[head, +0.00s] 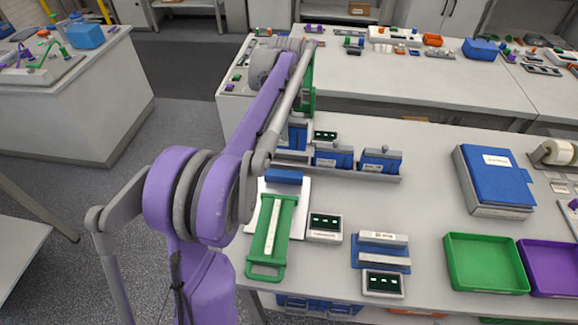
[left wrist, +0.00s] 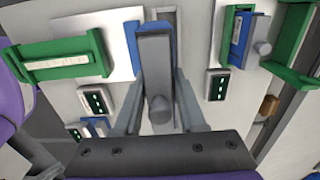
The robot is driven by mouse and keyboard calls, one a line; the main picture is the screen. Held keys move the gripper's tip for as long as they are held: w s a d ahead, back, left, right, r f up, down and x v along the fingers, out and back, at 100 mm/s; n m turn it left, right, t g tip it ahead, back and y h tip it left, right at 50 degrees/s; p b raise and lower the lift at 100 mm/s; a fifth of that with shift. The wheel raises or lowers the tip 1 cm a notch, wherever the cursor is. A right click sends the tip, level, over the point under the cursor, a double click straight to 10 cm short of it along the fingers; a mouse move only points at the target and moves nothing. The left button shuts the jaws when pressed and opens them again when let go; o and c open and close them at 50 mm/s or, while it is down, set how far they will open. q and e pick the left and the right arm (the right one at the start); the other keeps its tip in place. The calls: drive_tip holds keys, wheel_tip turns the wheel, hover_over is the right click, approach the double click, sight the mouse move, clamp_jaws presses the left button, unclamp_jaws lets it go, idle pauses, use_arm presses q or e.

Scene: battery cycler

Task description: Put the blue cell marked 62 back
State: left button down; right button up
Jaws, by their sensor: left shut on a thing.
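In the left wrist view my left gripper (left wrist: 157,95) is shut on a blue cell (left wrist: 133,42) with a grey top and a round knob. I cannot read its number. In the head view my purple arm covers the gripper and held cell. A grey rack (head: 350,173) stands mid-bench with blue cells upright in it, one left of centre (head: 333,155) and one at right (head: 381,161). A grey slot (left wrist: 168,16) shows beyond the held cell; whether the cell touches it I cannot tell. My right gripper is not in view.
A closed green frame (head: 268,236) lies near the front, beside a display (head: 325,227). An upright green frame (left wrist: 292,38) stands right of another blue cell (left wrist: 240,38) in the wrist view. Blue binders (head: 495,176) and a green tray (head: 486,262) stand right.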

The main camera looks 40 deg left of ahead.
sight(287, 148)
use_arm(q)
drive_tip(key=shift+w+a+f, duration=0.15)
drive_tip(key=shift+w+f, duration=0.1)
drive_tip(key=shift+f, duration=1.45)
drive_tip(key=shift+w+a+f, duration=0.15)
drive_tip(key=shift+w+f, duration=0.15)
drive_tip(key=shift+f, duration=1.35)
drive_tip(key=shift+w+a+f, duration=0.15)
drive_tip(key=shift+w+f, duration=0.1)
drive_tip(key=shift+f, duration=1.45)
drive_tip(key=shift+f+b, duration=0.1)
drive_tip(key=shift+b, duration=0.2)
drive_tip(key=shift+c, duration=2.4)
unclamp_jaws()
